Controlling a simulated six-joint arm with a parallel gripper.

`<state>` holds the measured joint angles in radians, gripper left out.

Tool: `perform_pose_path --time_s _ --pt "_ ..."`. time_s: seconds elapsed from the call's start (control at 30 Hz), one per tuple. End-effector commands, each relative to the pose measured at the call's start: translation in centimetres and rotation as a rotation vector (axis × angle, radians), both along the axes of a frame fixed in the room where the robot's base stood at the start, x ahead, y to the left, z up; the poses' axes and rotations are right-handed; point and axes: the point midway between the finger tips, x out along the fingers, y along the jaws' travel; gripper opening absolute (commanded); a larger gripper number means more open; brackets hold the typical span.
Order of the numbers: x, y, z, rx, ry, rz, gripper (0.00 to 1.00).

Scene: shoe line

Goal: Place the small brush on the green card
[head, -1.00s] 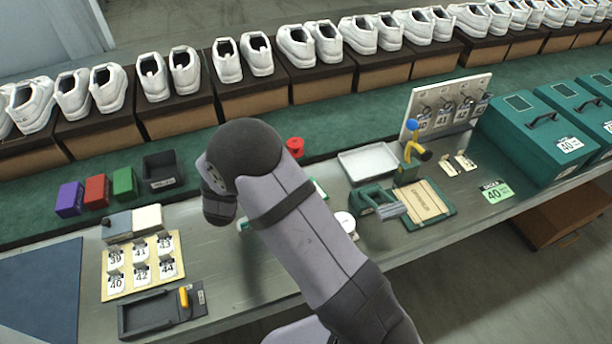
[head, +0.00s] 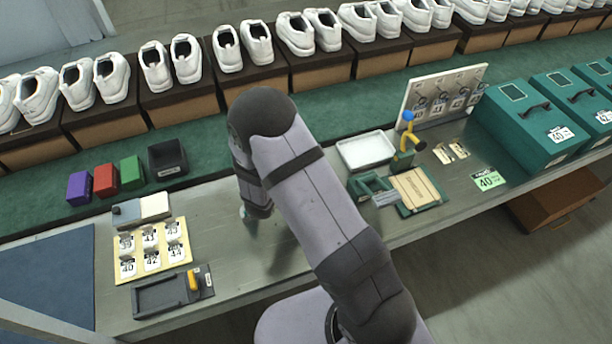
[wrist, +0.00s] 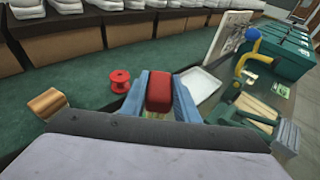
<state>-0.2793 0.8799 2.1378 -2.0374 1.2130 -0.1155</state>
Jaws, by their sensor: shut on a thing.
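In the wrist view, my gripper (wrist: 159,92) has its blue fingers closed on both sides of a red-topped block, which looks like the small brush (wrist: 159,90). A strip of lighter material shows under the red part. A green card (head: 488,180) marked 40 lies flat near the front edge of the bench at the right, well to the right of my arm.
A red spool (wrist: 120,80) and a wooden-topped block (wrist: 47,102) show at the left of the wrist view. Green boxes (head: 530,135) stand behind the card.

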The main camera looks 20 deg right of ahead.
Motion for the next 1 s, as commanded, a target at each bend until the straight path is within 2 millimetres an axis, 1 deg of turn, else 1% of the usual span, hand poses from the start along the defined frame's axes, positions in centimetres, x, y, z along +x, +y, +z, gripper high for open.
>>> perform_pose_path --time_s 0.17,0.4,0.5,0.6,0.83,1.0 --pt "0.0 0.0 -1.2 -0.002 0.003 0.001 0.05" --pt "0.0 0.0 -4.2 -0.002 0.003 0.001 0.05" --pt "0.0 0.0 -5.1 0.0 0.002 0.002 0.05" --pt "0.0 0.0 -5.6 -0.001 0.0 0.002 0.05" --pt "0.0 0.0 -5.9 -0.001 0.0 0.002 0.05" --pt "0.0 0.0 -7.4 -0.002 0.003 0.002 0.05"
